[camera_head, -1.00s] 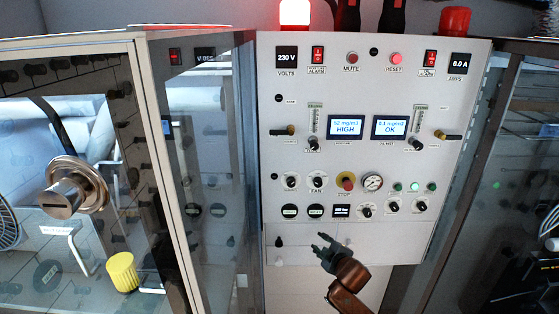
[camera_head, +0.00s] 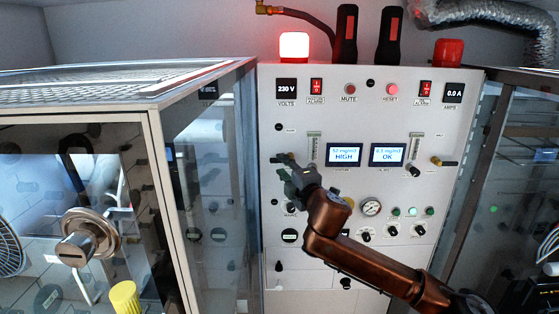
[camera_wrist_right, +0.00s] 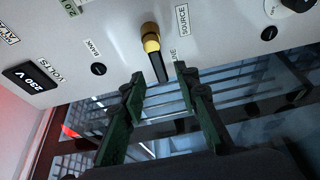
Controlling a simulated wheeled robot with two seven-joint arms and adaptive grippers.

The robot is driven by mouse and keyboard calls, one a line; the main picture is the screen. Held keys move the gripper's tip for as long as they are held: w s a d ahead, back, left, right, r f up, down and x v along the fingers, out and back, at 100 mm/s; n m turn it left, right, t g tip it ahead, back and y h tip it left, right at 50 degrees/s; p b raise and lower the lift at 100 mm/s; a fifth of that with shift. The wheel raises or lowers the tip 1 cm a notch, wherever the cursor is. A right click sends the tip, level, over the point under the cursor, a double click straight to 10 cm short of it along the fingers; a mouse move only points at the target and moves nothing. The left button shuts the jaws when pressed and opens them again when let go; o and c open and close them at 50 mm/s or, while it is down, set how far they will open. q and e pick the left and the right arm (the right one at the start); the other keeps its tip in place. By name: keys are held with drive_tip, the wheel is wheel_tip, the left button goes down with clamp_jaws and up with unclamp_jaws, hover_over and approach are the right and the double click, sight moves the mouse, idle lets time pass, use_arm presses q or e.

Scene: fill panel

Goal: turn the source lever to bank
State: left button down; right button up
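The source lever (camera_wrist_right: 160,70) has a brass hub and a black handle; in the right wrist view it sits by the SOURCE label (camera_wrist_right: 183,19). Its handle points down toward my right gripper (camera_wrist_right: 161,77). The BANK label (camera_wrist_right: 92,47) is to the left of the hub, and a partly hidden label is close to the handle. The green fingers are apart, one on each side of the handle's end; I cannot tell whether they touch it. In the head view my right gripper (camera_head: 283,168) is at the panel's left side and partly covers the lever. My left gripper is out of view.
The white panel (camera_head: 330,112) carries two displays, knobs, a gauge (camera_head: 371,206) and a second brass lever (camera_head: 443,162) at right. A glazed cabinet (camera_head: 155,105) stands close on the left, another on the right. A red lamp (camera_head: 294,45) glows on top.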

sight(278, 162)
drive_tip(key=shift+p+x, duration=0.4)
drive_tip(key=shift+x, duration=1.35)
drive_tip(key=shift+c, duration=0.6)
clamp_jaws()
